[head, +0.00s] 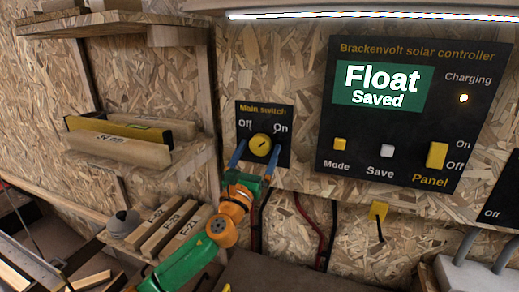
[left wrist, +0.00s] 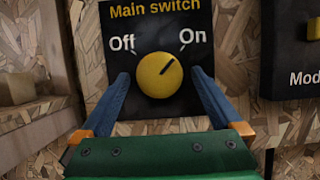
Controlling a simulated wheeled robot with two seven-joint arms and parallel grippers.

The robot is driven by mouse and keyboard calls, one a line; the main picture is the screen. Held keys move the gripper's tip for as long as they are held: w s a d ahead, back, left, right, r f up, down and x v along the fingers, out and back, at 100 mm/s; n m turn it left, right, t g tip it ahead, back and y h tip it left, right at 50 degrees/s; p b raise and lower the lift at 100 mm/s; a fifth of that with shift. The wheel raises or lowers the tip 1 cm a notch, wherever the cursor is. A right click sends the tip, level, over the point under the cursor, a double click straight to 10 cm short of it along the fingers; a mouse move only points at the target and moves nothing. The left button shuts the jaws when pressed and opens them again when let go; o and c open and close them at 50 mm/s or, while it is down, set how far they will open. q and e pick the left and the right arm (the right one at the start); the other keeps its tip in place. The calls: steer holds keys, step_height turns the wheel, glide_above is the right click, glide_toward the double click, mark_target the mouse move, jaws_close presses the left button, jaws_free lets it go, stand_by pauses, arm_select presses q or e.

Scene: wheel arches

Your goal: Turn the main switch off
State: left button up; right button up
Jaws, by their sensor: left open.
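The main switch is a round yellow knob (head: 260,145) on a black plate (head: 283,154) marked Off at left and On at right. In the left wrist view the knob (left wrist: 158,76) has a dark pointer line that slants up and right, toward On. My left gripper (head: 255,147) is open, with one blue finger on each side of the knob. In the left wrist view the fingers (left wrist: 160,80) stand to the left and right of the knob with gaps visible. I cannot tell how far the tips are from the plate. My right gripper is not in view.
A black solar controller panel (head: 350,120) to the right has a green screen (head: 379,86) reading "Float Saved" and yellow and white buttons. Wooden shelves (head: 125,170) with blocks and a level are at left. Cables hang below the plate.

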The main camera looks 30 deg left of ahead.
arm_select(q)
steer(key=shift+c, duration=0.2)
steer(key=c, duration=1.3)
steer(key=shift+r, duration=0.1)
steer(key=shift+c, duration=0.2)
